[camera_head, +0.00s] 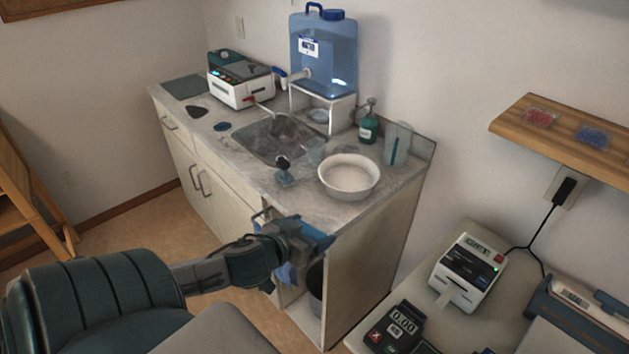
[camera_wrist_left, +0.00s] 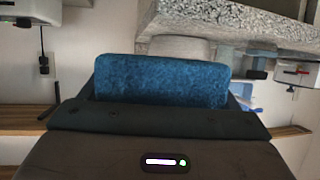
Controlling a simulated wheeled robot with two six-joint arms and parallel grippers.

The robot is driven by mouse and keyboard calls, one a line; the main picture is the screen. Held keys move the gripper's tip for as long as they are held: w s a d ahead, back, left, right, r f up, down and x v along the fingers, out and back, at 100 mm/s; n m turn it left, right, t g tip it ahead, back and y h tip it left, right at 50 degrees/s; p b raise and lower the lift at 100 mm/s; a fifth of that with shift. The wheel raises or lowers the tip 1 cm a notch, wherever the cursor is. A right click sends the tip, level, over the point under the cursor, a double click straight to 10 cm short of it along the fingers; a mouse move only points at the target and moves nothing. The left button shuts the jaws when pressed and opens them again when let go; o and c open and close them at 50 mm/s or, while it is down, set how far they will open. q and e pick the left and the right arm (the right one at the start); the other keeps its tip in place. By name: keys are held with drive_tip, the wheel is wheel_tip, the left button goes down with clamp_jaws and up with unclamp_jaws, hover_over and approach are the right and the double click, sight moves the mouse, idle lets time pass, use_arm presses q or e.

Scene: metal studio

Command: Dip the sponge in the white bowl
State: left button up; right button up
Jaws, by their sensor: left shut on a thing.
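The white bowl (camera_head: 348,174) stands upright on the counter near its right front corner, and its inside looks empty. My left gripper (camera_head: 306,238) is at the front edge of the counter, in front of and lower in the picture than the bowl, and apart from it. It is shut on the blue sponge (camera_head: 322,243). In the left wrist view the sponge (camera_wrist_left: 160,80) is a textured blue block across the jaws; its lower part is hidden by the gripper. My right gripper is not in view.
The counter (camera_head: 225,137) holds a sink (camera_head: 277,139), a small dark-topped item (camera_head: 285,172) left of the bowl, a green pump bottle (camera_head: 368,127) and a clear cup (camera_head: 396,145) behind it. A blue water tank (camera_head: 325,55) stands at the back.

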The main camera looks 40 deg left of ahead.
use_arm(q)
drive_tip(key=shift+s+m+h, duration=0.4)
drive_tip(key=shift+s+h, duration=0.1)
drive_tip(key=shift+s, duration=0.05)
drive_tip(key=shift+s+d+r+m+h, duration=0.1)
drive_tip(key=shift+s+d+m+h, duration=0.15)
drive_tip(key=shift+s+m+h, duration=0.15)
